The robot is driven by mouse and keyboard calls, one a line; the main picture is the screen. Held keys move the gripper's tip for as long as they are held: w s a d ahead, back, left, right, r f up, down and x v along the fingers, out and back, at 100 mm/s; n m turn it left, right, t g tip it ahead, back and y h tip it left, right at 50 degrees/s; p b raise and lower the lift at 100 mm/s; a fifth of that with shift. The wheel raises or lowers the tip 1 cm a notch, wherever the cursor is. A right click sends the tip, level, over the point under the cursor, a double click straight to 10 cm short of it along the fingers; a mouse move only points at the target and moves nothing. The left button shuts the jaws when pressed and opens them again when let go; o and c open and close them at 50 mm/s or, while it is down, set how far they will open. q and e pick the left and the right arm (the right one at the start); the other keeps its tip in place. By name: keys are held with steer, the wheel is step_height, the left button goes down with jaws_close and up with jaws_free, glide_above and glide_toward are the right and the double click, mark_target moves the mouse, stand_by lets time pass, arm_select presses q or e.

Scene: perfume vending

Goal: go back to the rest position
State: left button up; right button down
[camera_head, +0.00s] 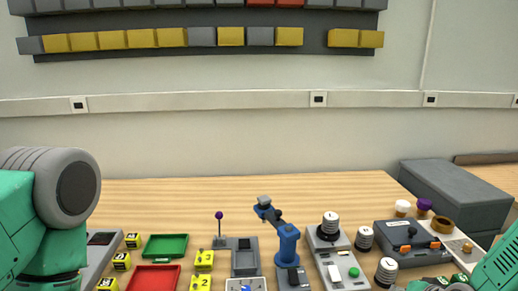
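My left arm (45,215), teal with a grey round joint, stands at the left edge of the head view. Its gripper is not in view. Teal parts of my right arm (497,265) show at the bottom right corner, cut off by the frame. I see no fingertips of the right gripper. No held object shows for either arm.
The wooden table (160,195) holds a green tray (165,246), a red tray (152,279), yellow numbered blocks (204,260), a blue arm-like device (286,240), several ribbed cylinders (364,238) and a grey box (455,195). The table's back strip is clear left of the box.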

steer(key=s+a+f+n+g+b, duration=0.2)
steer(key=s+f+b, duration=0.4)
steer(key=s+f, duration=0.6)
steer(key=s+a+f+n+g+h+b, duration=0.1)
steer(key=s+f+n+g+b, duration=0.4)
steer(key=s+f, duration=0.7)
steer(key=s+a+g+b, duration=0.1)
steer(key=s, duration=0.4)
steer(key=shift+s+f+h, duration=0.15)
steer(key=shift+f+h, duration=0.15)
steer(key=shift+f, duration=0.1)
steer(key=shift+d, duration=0.1)
stand_by(4.1)
